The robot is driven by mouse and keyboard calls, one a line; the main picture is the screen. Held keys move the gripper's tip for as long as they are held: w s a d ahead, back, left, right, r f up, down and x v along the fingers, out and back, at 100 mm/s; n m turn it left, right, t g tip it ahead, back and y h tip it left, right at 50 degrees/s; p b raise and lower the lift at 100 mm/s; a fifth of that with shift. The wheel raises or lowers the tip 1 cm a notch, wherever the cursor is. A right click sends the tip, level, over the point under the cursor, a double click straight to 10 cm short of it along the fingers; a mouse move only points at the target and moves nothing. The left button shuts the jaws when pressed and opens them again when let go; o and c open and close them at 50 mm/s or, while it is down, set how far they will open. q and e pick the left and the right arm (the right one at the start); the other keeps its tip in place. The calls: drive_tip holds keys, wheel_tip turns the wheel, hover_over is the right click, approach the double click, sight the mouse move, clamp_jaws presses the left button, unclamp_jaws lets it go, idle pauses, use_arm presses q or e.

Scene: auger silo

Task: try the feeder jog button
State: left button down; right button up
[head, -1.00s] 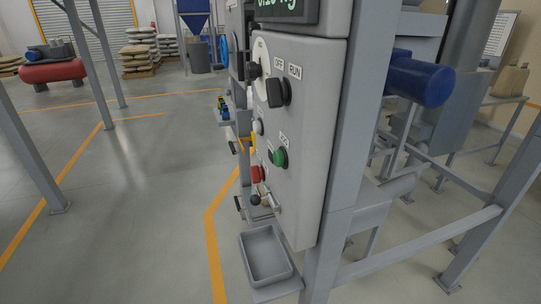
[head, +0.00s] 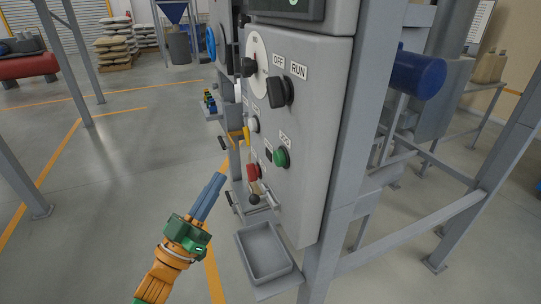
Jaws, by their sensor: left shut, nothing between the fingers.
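The control panel (head: 305,125) is a light grey box on a steel post, seen at an angle. A green round button (head: 281,158) sits on its face under a small label that is hard to read and may say JOG. A red button (head: 253,172) and a white button (head: 253,124) are on the panel's left part. My right gripper is out of view.
A black OFF/RUN knob (head: 280,91) and a dial (head: 258,62) stick out higher on the panel. A grey tray (head: 241,243) is mounted below. Levers (head: 254,199) jut out near the panel's lower left.

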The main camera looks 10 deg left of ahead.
sight(280, 158)
use_arm(q)
drive_tip(key=shift+s+d+r+m+h, duration=0.1)
drive_tip(key=shift+s+r+m+h, duration=0.2)
drive_tip(key=shift+r, duration=0.3)
drive_tip(key=shift+s+d+r+m+h, duration=0.1)
drive_tip(key=shift+s+r+m+h, duration=0.1)
drive_tip(key=shift+r+h, duration=0.3)
drive_tip(key=shift+w, duration=0.1)
drive_tip(key=w+d+b, duration=0.1)
drive_tip(key=w+d, duration=0.4)
drive_tip(key=d, duration=0.2)
drive_tip(key=shift+d+b, duration=0.2)
drive_tip(key=shift+b, duration=0.15)
idle(1.1)
drive_tip(key=shift+w+d, duration=0.2)
drive_tip(key=shift+d, duration=0.15)
